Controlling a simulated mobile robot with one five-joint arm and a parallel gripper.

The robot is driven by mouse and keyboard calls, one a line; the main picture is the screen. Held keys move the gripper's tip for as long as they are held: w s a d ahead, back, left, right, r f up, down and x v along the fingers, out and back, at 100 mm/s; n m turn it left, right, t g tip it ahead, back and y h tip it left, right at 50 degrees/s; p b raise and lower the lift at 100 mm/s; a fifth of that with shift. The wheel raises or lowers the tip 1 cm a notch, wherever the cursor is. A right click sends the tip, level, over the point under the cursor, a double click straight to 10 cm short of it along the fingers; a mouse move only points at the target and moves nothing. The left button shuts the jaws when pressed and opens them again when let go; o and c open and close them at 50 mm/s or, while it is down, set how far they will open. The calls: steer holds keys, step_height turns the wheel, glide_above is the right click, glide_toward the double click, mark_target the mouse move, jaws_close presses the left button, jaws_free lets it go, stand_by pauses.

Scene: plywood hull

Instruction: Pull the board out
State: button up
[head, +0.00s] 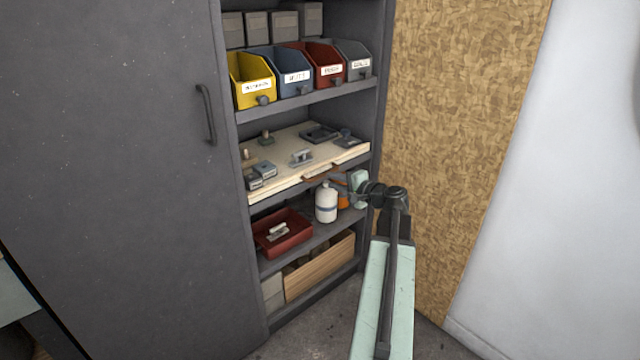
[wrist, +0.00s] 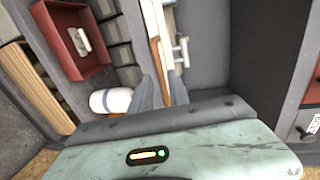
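The board (head: 283,149) is a pale wooden panel lying on the middle shelf of the grey cabinet, with its front edge slightly past the shelf. Several small metal parts lie on it. A brown strip (head: 318,172) sits at its front edge. In the wrist view the board (wrist: 152,18) is a pale band with the brown strip (wrist: 156,62) along it. My gripper (head: 334,181) is at the board's front edge. In the wrist view its fingers (wrist: 162,82) stand apart, with the brown strip between them. I cannot tell whether they touch it.
A white bottle (head: 326,203) and a red tray (head: 283,233) stand on the shelf below. A wooden crate (head: 320,265) is at the bottom. Yellow, blue, red and grey bins fill the shelf above. A closed grey door (head: 120,150) stands left, a chipboard panel (head: 465,120) right.

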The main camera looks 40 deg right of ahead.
mark_target(321, 176)
steer(key=x, duration=0.3)
steer(key=b+x, duration=0.1)
steer(key=x, duration=0.3)
steer(key=shift+w+d+f+b, duration=0.1)
steer(key=shift+w+d+b, duration=0.1)
steer(key=shift+b, duration=0.1)
steer(key=shift+s, duration=0.1)
steer(key=shift+c, duration=0.3)
jaws_close()
stand_by(0.5)
